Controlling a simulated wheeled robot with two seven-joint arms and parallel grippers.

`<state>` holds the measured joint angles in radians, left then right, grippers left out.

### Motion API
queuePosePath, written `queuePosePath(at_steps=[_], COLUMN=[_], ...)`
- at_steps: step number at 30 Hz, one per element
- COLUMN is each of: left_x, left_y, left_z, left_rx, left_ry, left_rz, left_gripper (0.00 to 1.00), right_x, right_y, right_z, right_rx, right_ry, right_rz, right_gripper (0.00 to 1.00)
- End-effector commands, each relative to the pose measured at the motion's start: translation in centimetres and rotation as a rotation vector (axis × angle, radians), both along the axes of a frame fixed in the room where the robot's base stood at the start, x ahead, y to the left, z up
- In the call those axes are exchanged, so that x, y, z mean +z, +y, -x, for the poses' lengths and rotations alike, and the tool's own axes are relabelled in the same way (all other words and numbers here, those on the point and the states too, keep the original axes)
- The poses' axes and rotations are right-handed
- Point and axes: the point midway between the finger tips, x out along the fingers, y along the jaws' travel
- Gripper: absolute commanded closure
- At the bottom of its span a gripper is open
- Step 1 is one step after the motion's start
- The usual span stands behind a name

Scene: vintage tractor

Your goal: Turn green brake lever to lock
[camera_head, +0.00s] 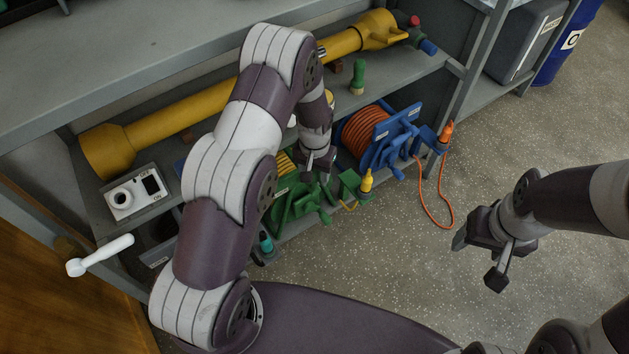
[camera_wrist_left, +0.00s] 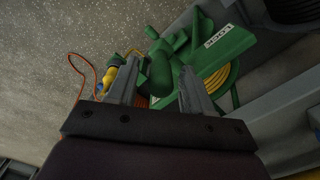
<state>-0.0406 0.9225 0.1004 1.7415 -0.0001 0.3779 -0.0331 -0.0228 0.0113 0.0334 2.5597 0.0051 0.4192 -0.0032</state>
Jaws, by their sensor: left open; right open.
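The green hose reel (camera_head: 283,208) stands on the lower shelf, partly hidden by my left arm. In the left wrist view its green frame (camera_wrist_left: 212,62) carries a white label reading LOCK (camera_wrist_left: 218,36). A green lever-like part (camera_wrist_left: 160,62) with a rounded knob end shows between the two fingers of my left gripper (camera_wrist_left: 159,68). My left gripper is open around it; whether a finger touches it I cannot tell. In the head view my left gripper (camera_head: 319,168) is just above the green reel. My right gripper (camera_head: 478,260) is open and empty over the floor.
A blue reel with orange hose (camera_head: 365,130) stands to the right of the green one. An orange cable (camera_head: 437,222) hangs to the floor. A yellow tube (camera_head: 200,108) lies on the shelf above. The speckled floor (camera_head: 400,270) at front right is clear.

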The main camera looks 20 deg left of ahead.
Motion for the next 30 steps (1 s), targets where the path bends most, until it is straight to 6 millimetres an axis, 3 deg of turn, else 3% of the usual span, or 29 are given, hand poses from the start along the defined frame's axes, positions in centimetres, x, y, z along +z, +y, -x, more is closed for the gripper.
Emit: queuePosePath(at_steps=[1, 5, 14, 15, 19, 20, 30], left_x=[-1.2, -2.7, -3.1, -3.1, -3.1, -3.1, -3.4], left_y=[0.0, 0.0, 0.0, 0.0, 0.0, 0.0, 0.1], left_z=[0.0, 0.0, 0.0, 0.0, 0.0, 0.0, 0.1], left_rx=[0.000, 0.000, 0.000, 0.000, 0.000, 0.000, 0.004], left_ry=[0.001, 0.000, -0.001, -0.001, -0.001, -0.001, -0.026], left_rz=[0.000, 0.000, 0.000, 0.000, 0.000, 0.000, 0.018], left_gripper=[0.49, 0.49, 0.49, 0.53, 0.95, 1.00, 1.00], right_x=[-0.4, -0.6, -0.6, -0.6, -0.6, -0.6, -1.9], right_y=[0.0, 0.0, 0.0, 0.0, 0.0, 0.0, 0.0], right_z=[0.0, 0.0, 0.0, 0.0, 0.0, 0.0, 0.0], right_rx=[0.000, 0.000, 0.000, 0.000, 0.000, 0.000, 0.000], right_ry=[0.000, 0.000, 0.000, 0.000, 0.000, 0.000, 0.000], right_rz=[0.000, 0.000, 0.000, 0.000, 0.000, 0.000, 0.000], right_gripper=[0.34, 0.34, 0.34, 0.34, 0.34, 0.34, 0.34])
